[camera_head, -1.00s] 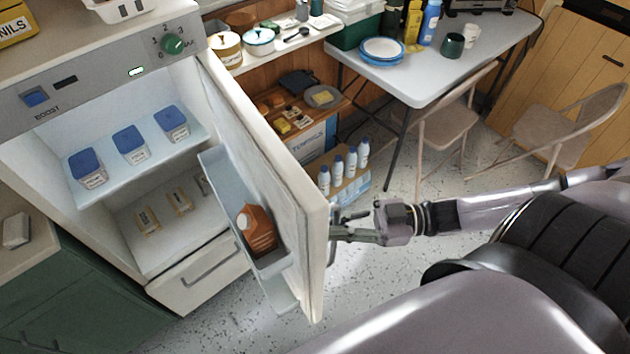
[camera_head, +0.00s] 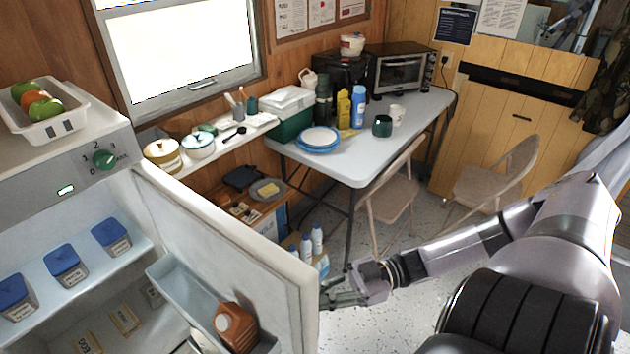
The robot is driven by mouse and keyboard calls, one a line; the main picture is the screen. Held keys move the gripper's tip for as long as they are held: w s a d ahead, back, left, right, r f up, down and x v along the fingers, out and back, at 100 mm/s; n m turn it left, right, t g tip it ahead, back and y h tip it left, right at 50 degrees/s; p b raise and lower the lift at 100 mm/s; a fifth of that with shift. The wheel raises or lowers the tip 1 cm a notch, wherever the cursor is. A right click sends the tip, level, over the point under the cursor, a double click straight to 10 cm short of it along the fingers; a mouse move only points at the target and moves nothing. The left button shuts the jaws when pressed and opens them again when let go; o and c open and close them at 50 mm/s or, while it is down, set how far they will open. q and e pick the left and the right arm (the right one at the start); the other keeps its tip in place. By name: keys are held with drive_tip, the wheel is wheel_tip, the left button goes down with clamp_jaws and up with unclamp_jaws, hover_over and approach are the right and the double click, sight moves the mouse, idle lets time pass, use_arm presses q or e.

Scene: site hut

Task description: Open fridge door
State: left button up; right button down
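The fridge door (camera_head: 235,260) stands wide open, swung out to the right, with its inner shelf (camera_head: 180,287) facing me. A brown jug (camera_head: 235,326) stands in that shelf. The fridge interior (camera_head: 90,225) shows at the lower left, with several blue-lidded containers (camera_head: 66,262) on a shelf. My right gripper (camera_head: 338,292) is at the outer edge of the door, on its far side. The door edge partly hides the fingertips and the handle, so I cannot tell whether the fingers hold anything. My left gripper is not in view.
A folding table (camera_head: 360,165) with plates, bottles and a toaster oven (camera_head: 402,72) stands behind the door. Two folding chairs (camera_head: 395,195) (camera_head: 500,170) stand by it. Bottles (camera_head: 311,243) stand on the floor behind the door. Speckled floor (camera_head: 415,310) shows below my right arm.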

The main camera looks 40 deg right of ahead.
drive_tip(key=c, duration=1.7)
unclamp_jaws()
drive_tip(key=shift+o, duration=0.2)
drive_tip(key=shift+d, duration=0.1)
drive_tip(key=v, duration=1.2)
drive_tip(key=shift+f, duration=0.1)
